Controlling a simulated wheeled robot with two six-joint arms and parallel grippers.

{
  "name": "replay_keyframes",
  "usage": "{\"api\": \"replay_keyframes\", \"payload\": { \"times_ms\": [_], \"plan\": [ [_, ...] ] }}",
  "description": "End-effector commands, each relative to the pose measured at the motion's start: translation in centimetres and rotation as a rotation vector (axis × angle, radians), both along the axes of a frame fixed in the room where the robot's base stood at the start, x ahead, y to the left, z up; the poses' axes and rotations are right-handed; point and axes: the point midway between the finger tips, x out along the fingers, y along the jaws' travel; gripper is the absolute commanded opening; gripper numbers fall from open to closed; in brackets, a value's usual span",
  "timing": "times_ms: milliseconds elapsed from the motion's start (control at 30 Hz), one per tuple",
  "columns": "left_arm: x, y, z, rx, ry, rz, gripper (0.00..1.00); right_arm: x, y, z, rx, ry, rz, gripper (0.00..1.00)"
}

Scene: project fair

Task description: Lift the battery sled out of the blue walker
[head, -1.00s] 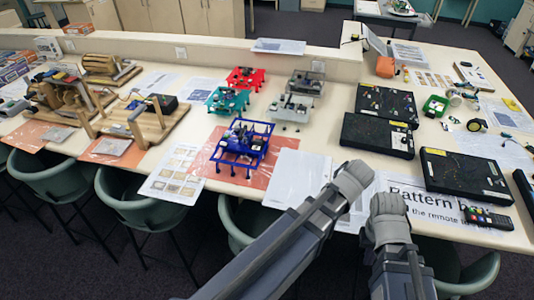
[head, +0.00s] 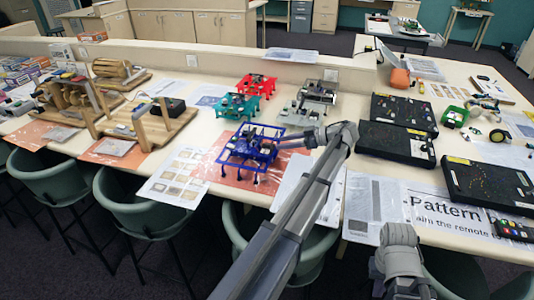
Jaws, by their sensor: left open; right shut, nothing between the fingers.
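The blue walker (head: 238,158) stands on the orange mat (head: 218,178) near the table's front edge. Dark parts show in the top of its frame; I cannot make out the battery sled apart from them. My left gripper (head: 274,147) reaches in from the right, with its fingers at the upper right side of the walker. It is open; whether it touches the walker is too small to tell. My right gripper (head: 398,238) is low at the front edge, away from the walker, shut and empty; its fingertips are hard to see.
A teal walker (head: 238,106) and a red walker (head: 257,84) stand behind the blue one, with a grey walker (head: 318,91) to their right. A wooden machine (head: 150,120) is at the left. Black boards (head: 397,140) and a Pattern sheet (head: 420,208) are at the right.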

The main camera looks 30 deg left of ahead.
Motion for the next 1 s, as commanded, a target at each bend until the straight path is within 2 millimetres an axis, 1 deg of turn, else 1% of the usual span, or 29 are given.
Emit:
{"api": "replay_keyframes", "payload": {
  "times_ms": [33,133,267,367,467,567,700,767,933,967,1000],
  "plan": [
    [-0.2,0.6,-0.5,0.000,0.001,0.002,0.50,0.0,0.0,-0.5,0.000,0.000,0.000,0.00],
    [-0.4,1.4,-0.8,-0.001,0.000,0.001,0.50,0.0,0.0,-0.8,0.000,0.000,0.000,0.00],
    [-0.3,1.5,-0.7,-0.001,0.001,0.000,0.50,0.0,0.0,-0.7,0.000,0.000,0.000,0.00],
    [-0.4,2.0,-0.9,-0.001,0.001,0.000,0.50,0.0,0.0,-0.9,0.000,0.000,0.000,0.00],
    [-0.4,3.0,-1.4,-0.001,0.001,0.001,0.50,0.0,0.0,-1.3,0.000,0.000,0.000,0.00],
    [-0.5,4.5,-1.9,-0.001,0.001,0.001,0.50,0.0,0.0,-1.9,0.000,0.000,0.000,0.00],
    [-0.9,6.1,-2.5,-0.001,0.002,0.000,0.50,0.0,0.0,-2.5,0.000,0.000,0.000,0.00],
    [-0.9,6.3,-2.6,-0.001,0.002,-0.001,0.50,0.0,0.0,-2.5,0.000,0.000,0.000,0.00],
    [-0.9,6.3,-2.4,-0.002,0.002,-0.002,0.50,0.0,0.0,-2.4,0.000,0.000,0.000,0.00],
    [-0.9,6.3,-2.4,-0.002,0.002,-0.002,0.48,0.0,0.0,-2.4,0.000,0.000,0.000,0.00],
    [-0.9,6.3,-2.4,-0.002,0.002,-0.002,0.43,0.0,0.0,-2.4,0.000,0.000,0.000,0.00]
  ]
}}
